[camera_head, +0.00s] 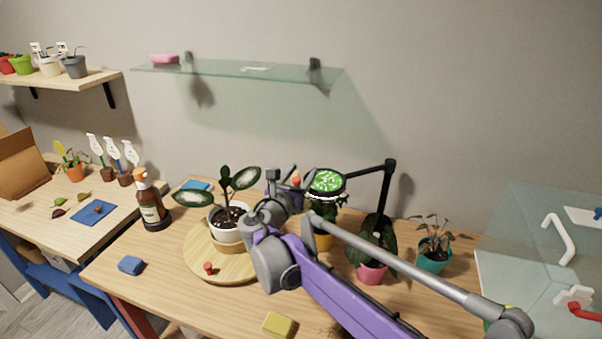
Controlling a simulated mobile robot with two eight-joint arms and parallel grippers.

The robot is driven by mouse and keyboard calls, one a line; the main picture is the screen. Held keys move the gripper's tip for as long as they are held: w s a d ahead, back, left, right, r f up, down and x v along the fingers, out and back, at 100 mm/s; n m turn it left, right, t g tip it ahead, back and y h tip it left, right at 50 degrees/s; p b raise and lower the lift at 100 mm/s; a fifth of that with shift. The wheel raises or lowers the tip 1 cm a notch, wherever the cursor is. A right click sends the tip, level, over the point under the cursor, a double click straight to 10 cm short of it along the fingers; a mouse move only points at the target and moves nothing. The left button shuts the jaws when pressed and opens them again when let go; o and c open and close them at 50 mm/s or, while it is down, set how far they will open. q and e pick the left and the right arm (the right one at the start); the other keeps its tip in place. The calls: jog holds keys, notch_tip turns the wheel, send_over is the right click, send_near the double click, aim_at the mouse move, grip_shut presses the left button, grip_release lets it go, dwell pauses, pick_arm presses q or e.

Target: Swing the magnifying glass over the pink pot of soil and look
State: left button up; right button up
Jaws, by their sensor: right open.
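The magnifying glass (327,183) is a round lens with a pale ring, held out to the left on a black jointed arm (388,178). Green leaves fill the lens, and it hangs above a plant in a yellow pot (323,241). The pink pot (371,273) stands on the table to the right, with dark broad leaves above it; its soil cannot be made out. My right gripper (284,178) is open just left of the lens, apart from it in the picture. My purple right arm hides part of the table. My left gripper is out of view.
A white pot (228,234) with a plant stands on a round wooden board (198,262). A brown bottle (151,208) stands behind left. A teal pot (433,260) is right of the pink pot. A glass shelf (240,71) is above; a yellow sponge (279,325) lies in front.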

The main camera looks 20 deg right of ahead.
grip_shut()
dwell(1.4)
